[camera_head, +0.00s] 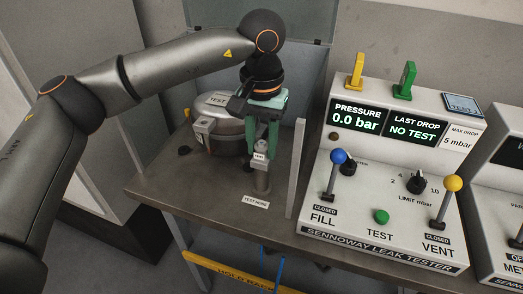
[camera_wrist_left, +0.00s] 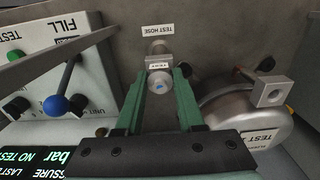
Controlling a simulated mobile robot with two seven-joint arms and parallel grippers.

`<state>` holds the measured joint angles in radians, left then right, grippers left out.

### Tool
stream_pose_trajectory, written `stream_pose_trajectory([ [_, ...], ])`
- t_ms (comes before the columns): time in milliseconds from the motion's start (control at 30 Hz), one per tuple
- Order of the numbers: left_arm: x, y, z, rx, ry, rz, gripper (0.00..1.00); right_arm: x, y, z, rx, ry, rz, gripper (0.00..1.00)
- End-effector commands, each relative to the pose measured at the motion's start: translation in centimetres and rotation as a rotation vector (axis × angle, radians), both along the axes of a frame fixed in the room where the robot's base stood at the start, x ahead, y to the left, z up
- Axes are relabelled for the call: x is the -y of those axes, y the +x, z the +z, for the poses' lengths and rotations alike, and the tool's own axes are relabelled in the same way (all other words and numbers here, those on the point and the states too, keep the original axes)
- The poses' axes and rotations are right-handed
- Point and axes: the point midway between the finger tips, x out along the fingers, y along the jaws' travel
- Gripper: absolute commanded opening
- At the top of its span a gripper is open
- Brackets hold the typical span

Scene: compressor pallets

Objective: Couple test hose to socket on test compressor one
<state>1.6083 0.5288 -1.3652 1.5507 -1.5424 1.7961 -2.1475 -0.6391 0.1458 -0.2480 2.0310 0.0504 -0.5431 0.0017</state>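The test hose's grey metal end (camera_head: 262,178) stands upright on the bench behind the "TEST HOSE" label. It also shows in the left wrist view (camera_wrist_left: 160,82). My left gripper (camera_head: 263,150) points down over it with green fingers, one on each side of its top. In the wrist view a narrow gap seems to show beside the fingers, so they look open. Test compressor one (camera_head: 228,132), a grey round body labelled "TEST 1", sits just left of the gripper. A metal block with a round opening, apparently its socket (camera_wrist_left: 270,92), shows on its side. My right gripper is out of view.
The leak tester (camera_head: 385,200) stands right of the hose, with blue and yellow levers and a display reading 0.0 bar. An upright thin panel (camera_head: 296,168) separates it from the hose. Bare bench (camera_head: 175,183) lies front left.

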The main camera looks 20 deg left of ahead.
Motion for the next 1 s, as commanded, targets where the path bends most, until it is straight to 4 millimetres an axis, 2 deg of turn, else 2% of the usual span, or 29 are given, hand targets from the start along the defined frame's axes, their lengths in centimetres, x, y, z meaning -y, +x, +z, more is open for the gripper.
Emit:
stream_pose_trajectory([
  [33,0.01,0.00,0.01,0.000,0.000,0.000,0.27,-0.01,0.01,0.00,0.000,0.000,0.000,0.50],
  [267,0.01,0.01,0.00,0.000,0.000,0.000,0.01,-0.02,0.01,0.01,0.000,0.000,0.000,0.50],
  [300,0.01,0.01,0.00,0.000,0.000,0.000,0.00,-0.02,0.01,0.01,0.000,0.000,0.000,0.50],
  [1000,0.00,0.01,0.00,0.000,0.000,0.000,0.00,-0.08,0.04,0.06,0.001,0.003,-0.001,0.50],
])
